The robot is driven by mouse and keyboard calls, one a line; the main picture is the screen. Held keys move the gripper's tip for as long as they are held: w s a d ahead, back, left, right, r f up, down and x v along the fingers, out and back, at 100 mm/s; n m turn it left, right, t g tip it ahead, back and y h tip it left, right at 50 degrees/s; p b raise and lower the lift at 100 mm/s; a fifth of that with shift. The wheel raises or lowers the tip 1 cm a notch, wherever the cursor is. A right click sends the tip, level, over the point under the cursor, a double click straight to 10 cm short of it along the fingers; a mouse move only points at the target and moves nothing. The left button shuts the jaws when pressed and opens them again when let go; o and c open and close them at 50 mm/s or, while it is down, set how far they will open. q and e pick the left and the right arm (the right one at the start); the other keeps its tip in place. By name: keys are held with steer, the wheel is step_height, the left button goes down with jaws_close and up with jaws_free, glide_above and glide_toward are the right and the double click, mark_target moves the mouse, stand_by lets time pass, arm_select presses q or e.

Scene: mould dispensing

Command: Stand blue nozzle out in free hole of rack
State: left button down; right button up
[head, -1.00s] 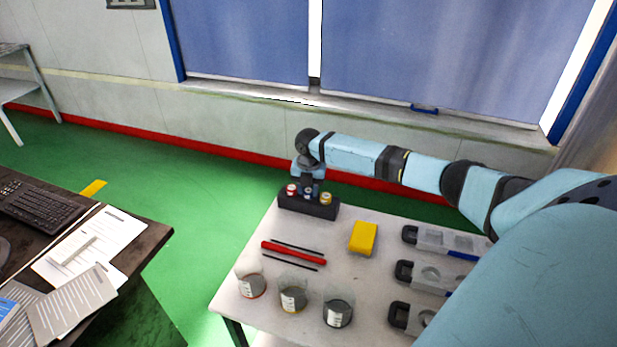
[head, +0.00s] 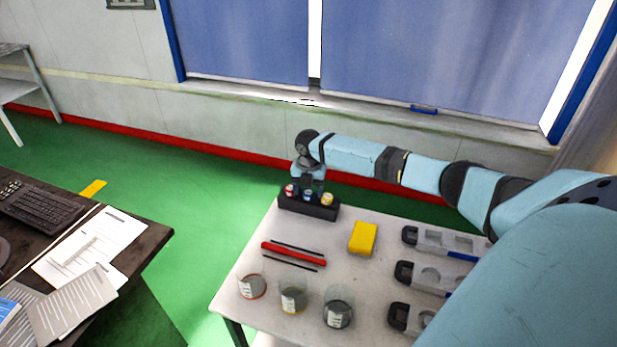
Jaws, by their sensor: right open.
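The black rack (head: 308,208) stands at the far left corner of the white table. Three nozzles show in its top: a red one (head: 290,190) at left, the blue nozzle (head: 308,195) in the middle and a yellow one (head: 327,199) at right. My right gripper (head: 307,189) points down over the middle of the rack, at the blue nozzle; it is open. Whether its fingers touch the nozzle is too small to tell. The blue nozzle appears upright in the rack. My left gripper is not in view.
On the white table (head: 222,302) are a yellow block (head: 363,238), a red bar (head: 293,253) between two thin black rods, and three clear beakers (head: 338,313) in front. Several grey moulds (head: 430,272) lie at right, partly behind my arm. A dark desk (head: 140,250) stands at left.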

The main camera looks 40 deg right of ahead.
step_height(320, 180, up, 14)
steer(key=shift+f, duration=0.25)
stand_by(0.6)
